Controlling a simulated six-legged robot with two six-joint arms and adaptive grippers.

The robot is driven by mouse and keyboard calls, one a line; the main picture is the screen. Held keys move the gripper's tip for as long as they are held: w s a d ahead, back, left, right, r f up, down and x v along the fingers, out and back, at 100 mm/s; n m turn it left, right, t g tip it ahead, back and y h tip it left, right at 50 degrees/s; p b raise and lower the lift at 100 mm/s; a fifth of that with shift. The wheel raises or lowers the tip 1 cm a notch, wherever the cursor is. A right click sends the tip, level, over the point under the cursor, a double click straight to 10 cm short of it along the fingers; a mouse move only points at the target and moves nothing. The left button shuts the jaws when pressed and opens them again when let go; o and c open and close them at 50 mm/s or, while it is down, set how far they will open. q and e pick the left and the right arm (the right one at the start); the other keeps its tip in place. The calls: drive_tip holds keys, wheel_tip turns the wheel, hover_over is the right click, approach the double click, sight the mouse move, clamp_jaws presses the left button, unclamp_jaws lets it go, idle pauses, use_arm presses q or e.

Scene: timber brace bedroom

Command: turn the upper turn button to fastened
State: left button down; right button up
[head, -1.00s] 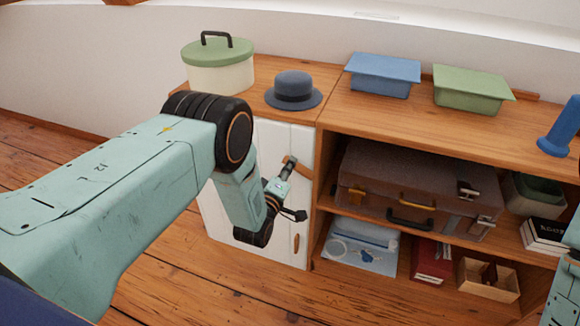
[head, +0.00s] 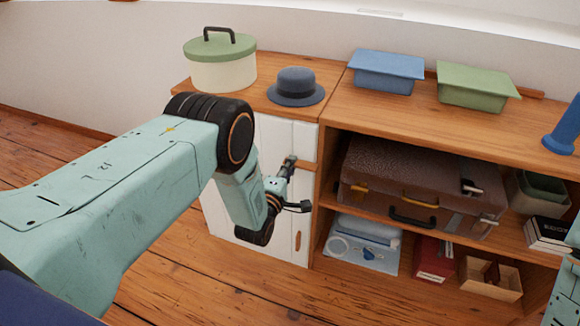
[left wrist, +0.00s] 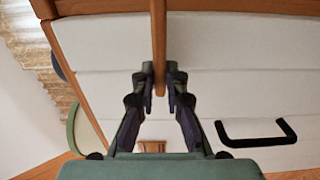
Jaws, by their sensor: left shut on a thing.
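The upper turn button (head: 306,165) is a small wooden bar near the top right of the white cabinet door (head: 276,140). It lies about level, reaching from the door towards the right wooden upright. My left gripper (head: 290,162) is at the door with its fingertips on the button's left part, which they partly hide. In the left wrist view the button (left wrist: 159,45) runs straight between the two fingers (left wrist: 159,80), which are shut on it. The lower turn button (head: 298,241) stands upright at the door's right edge. My right gripper is out of view.
A hat box (head: 222,72) and a dark blue hat (head: 296,87) stand on the cabinet top above the door. Open shelves with a suitcase (head: 420,185) are to the right. A black handle (left wrist: 256,132) is on the door in the left wrist view.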

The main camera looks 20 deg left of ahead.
use_arm(q)
drive_tip(key=shift+s+f, duration=0.1)
drive_tip(key=c, duration=1.4)
unclamp_jaws()
drive_tip(key=s, duration=1.2)
drive_tip(key=shift+a, duration=0.2)
